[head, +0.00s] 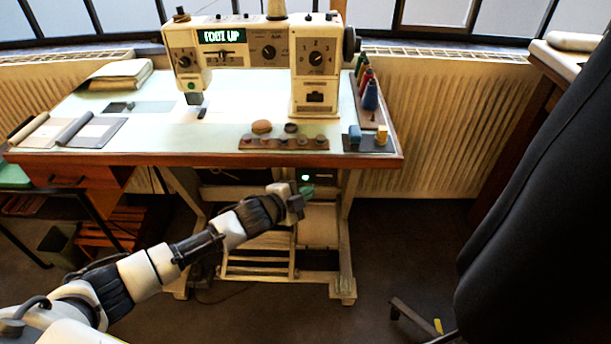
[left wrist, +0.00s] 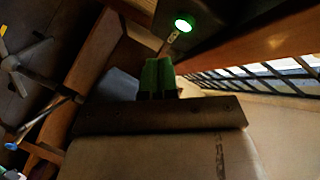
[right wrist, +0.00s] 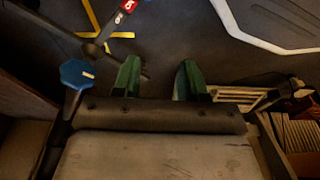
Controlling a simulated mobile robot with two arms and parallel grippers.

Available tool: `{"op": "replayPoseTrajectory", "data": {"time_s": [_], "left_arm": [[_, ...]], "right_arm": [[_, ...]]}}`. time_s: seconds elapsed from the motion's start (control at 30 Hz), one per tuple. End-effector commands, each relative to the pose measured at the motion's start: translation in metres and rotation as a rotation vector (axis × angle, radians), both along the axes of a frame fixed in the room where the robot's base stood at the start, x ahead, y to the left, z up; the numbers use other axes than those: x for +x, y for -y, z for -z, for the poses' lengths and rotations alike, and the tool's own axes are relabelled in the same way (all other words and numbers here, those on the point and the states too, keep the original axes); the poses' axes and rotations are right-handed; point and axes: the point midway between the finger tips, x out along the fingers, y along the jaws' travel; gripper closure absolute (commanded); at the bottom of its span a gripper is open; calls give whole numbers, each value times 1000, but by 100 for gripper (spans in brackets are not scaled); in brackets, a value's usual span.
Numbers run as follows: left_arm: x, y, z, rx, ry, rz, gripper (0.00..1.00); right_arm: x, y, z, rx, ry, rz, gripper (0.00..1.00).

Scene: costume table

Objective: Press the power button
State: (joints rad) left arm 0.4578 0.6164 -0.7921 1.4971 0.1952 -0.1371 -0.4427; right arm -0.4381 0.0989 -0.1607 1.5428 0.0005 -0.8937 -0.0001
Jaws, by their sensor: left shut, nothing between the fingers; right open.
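The power button glows green under the table in the head view (head: 305,178). It also shows in the left wrist view (left wrist: 183,25), lit, on a dark housing ahead of and slightly right of my fingertips. My left gripper (head: 307,192) is shut and empty, with green fingers. In the left wrist view its fingertips (left wrist: 158,62) stand together, with a visible gap in the picture between them and the button. My right gripper (right wrist: 158,80) is open and empty in the right wrist view, over dark floor. It is not in the head view.
A sewing machine (head: 265,60) with a lit "FOOT UP" display stands on the table (head: 220,140). The table's wooden front edge (head: 200,160) lies above my left gripper. Table legs and a treadle frame (head: 260,270) are beneath. A dark form (head: 540,200) fills the right side.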

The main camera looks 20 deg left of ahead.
Motion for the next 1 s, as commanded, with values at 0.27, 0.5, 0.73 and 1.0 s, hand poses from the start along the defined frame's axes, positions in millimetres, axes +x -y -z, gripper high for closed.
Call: {"op": "replayPoseTrajectory", "data": {"time_s": [0.27,0.5,0.73,1.0], "left_arm": [[-16,4,-2,0,-1,-1,100],[-29,8,-2,-1,0,0,100],[-41,11,-2,-1,0,-2,100],[-45,12,-1,1,0,-2,100]], "right_arm": [[-17,3,22,-3,-19,-4,57],[-32,5,39,-5,-32,-7,57],[-48,8,54,-6,-44,-10,57],[-53,9,59,-7,-45,-11,57]]}}
